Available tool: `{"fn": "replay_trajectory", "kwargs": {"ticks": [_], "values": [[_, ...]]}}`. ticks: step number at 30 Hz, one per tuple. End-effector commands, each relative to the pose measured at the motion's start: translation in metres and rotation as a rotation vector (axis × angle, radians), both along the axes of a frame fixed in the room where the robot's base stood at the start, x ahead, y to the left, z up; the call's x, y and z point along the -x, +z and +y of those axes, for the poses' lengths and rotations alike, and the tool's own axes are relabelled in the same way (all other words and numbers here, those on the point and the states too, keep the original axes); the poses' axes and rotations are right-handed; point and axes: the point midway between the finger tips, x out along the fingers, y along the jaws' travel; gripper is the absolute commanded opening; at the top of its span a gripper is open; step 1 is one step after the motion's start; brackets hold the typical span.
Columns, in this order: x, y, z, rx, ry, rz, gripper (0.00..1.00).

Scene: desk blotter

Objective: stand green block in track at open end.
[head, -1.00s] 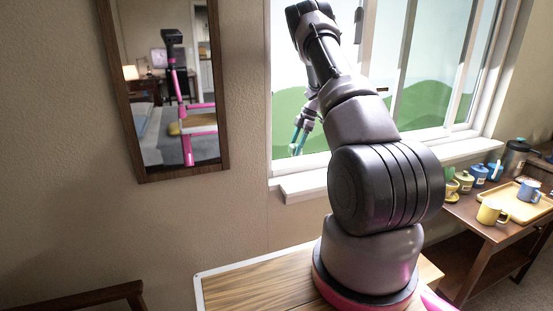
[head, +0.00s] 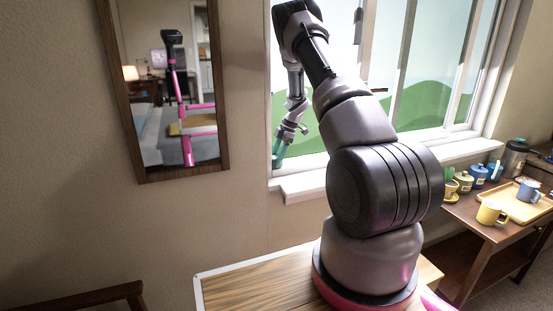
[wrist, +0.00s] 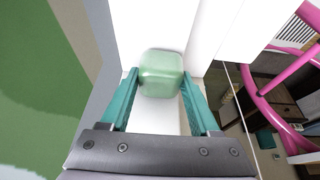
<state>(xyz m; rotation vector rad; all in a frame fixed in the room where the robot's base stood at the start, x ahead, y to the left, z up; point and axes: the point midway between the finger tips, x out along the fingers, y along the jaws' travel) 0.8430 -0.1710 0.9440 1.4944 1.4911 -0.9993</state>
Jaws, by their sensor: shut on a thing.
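The green block (wrist: 161,70) is pale green with rounded edges. In the wrist view it sits between the teal fingers of my gripper (wrist: 160,84), which is shut on it. White window-frame surface lies behind and below the block; I cannot tell whether the block touches it. In the head view my gripper (head: 278,152) points down at the lower left corner of the window (head: 345,115), just above the sill (head: 300,183). The block cannot be told apart from the fingers there. The track along the window's bottom is not clearly seen, partly hidden by my arm.
A framed mirror (head: 128,100) hangs on the wall left of the window. At the right, a side table (head: 470,225) holds a tray (head: 517,207), a yellow mug (head: 491,213), a blue mug (head: 530,191) and several jars. Upright window frame bars (head: 396,70) stand right of my gripper.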

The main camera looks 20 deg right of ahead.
Motion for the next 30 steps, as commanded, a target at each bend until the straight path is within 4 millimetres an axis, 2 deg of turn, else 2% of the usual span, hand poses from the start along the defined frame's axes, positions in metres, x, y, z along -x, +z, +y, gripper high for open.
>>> {"fn": "replay_trajectory", "kwargs": {"ticks": [4, 5, 6, 7, 16, 20, 23, 30], "values": [[0.0, -0.003, 0.0, 0.0, 0.0, 0.0, 0.0], [0.0, -0.003, 0.0, 0.0, 0.0, 0.0, 0.7], [0.0, -0.003, 0.0, 0.0, 0.0, 0.0, 0.85], [0.0, -0.002, 0.0, 0.0, 0.0, 0.0, 0.92], [0.0, -0.002, 0.0, 0.0, 0.0, 0.0, 0.92], [-0.001, 0.007, -0.003, 0.0, -0.001, -0.003, 0.92], [-0.001, 0.022, -0.009, 0.0, 0.0, -0.003, 0.92], [-0.001, 0.07, -0.03, 0.001, -0.002, -0.005, 0.92]]}}
